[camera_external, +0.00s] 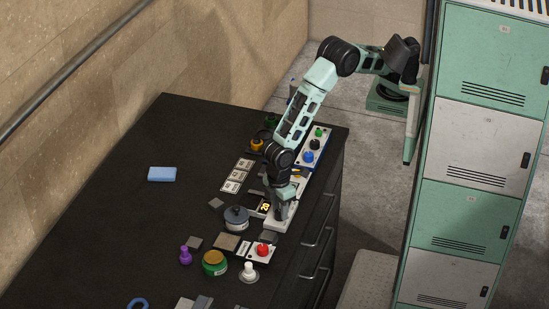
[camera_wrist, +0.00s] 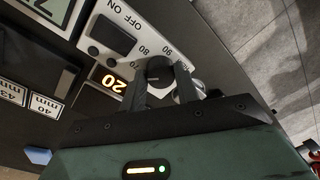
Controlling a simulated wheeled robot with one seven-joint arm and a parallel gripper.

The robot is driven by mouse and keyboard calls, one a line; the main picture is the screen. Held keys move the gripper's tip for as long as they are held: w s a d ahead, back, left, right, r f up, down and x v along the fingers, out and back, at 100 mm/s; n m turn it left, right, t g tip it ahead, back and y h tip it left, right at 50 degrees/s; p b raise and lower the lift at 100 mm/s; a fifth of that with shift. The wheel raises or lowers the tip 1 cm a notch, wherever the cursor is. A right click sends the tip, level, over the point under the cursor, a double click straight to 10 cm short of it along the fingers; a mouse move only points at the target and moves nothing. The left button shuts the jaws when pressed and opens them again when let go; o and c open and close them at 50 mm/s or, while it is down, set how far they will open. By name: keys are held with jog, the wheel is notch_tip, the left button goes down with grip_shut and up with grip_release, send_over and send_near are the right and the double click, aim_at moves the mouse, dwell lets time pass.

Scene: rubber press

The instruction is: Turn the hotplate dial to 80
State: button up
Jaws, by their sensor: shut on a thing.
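The hotplate's white control panel (camera_wrist: 139,50) fills the middle of the wrist view. It carries an OFF/ON switch (camera_wrist: 112,35), printed numbers around the dial and a lit orange display (camera_wrist: 107,79), whose digits appear to read 20. The round black dial (camera_wrist: 159,68) sits between the two fingers of my gripper (camera_wrist: 160,76), which is shut on it. In the external view my gripper (camera_external: 283,207) points down onto the white hotplate (camera_external: 271,224) near the bench's right edge. The fingers hide part of the dial and its scale, so I cannot read its pointer.
The dark bench (camera_external: 130,220) holds a grey pot (camera_external: 236,220), a green jar (camera_external: 215,262), a red-knobbed panel (camera_external: 261,252) and a panel with coloured knobs (camera_external: 313,148) close to my gripper. A blue block (camera_external: 162,174) lies farther left. Lockers (camera_external: 470,140) stand to the right.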

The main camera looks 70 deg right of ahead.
jog(key=m+b, duration=0.1)
jog(key=m, duration=0.5)
jog(key=shift+b, duration=0.4)
jog(key=shift+s+m, duration=0.1)
jog(key=shift+m, duration=2.6)
jog(key=shift+r, duration=0.1)
jog(key=o, duration=1)
jog(key=r+b, duration=0.1)
jog(key=r, duration=0.4)
jog(key=r+b, duration=0.1)
jog(key=r, duration=0.5)
jog(key=d+r+b, duration=0.1)
jog(key=r, duration=0.5)
jog(key=shift+r+b, duration=0.15)
jog(key=shift+b, duration=0.25)
